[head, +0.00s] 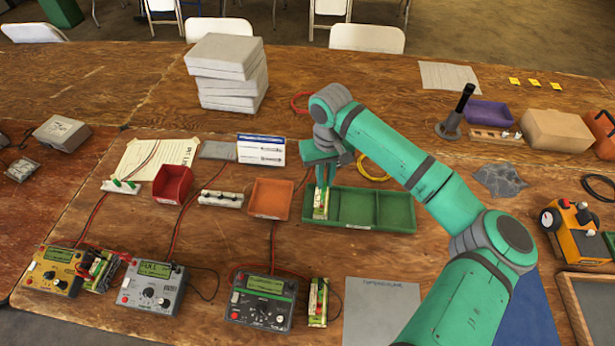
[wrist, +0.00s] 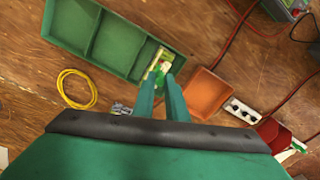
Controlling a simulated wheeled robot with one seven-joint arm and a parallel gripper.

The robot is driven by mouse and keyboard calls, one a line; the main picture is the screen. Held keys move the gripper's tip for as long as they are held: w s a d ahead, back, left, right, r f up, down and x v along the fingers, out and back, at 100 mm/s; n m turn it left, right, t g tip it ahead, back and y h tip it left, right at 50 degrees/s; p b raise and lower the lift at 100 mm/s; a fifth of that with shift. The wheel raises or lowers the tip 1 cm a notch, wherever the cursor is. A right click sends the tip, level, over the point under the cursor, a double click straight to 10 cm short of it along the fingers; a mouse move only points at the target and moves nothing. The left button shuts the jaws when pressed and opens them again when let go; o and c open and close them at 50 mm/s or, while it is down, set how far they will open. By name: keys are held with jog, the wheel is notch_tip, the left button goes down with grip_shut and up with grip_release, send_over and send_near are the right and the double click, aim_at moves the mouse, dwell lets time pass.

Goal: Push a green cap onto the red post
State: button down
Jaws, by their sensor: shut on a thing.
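My gripper (head: 322,188) points down over the left compartment of the green tray (head: 375,228). In the wrist view its two fingertips (wrist: 165,76) are close together on a small bright green cap (wrist: 163,67). A pale battery pack (head: 319,212) stands in that compartment, right at the fingertips; it also shows in the wrist view (wrist: 147,68). The fingers hide much of its top, so I cannot make out the red post or tell whether the cap touches it. More green caps (head: 122,184) sit in a white holder at the left.
An orange bin (head: 270,199) stands just left of the tray, beside a holder with black caps (head: 221,200) and a red bin (head: 172,184). Meters, including a black one (head: 262,299), line the front. A yellow cable loop (head: 373,166) lies behind the tray. Its other compartments are empty.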

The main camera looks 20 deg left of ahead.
jog(key=shift+a+f, duration=0.25)
jog(key=shift+f, duration=3)
jog(key=shift+w+f, duration=0.1)
jog(key=shift+f, duration=0.2)
jog(key=shift+d, duration=0.1)
jog(key=shift+s, duration=0.25)
jog(key=shift+w, duration=0.15)
jog(key=shift+f, duration=0.15)
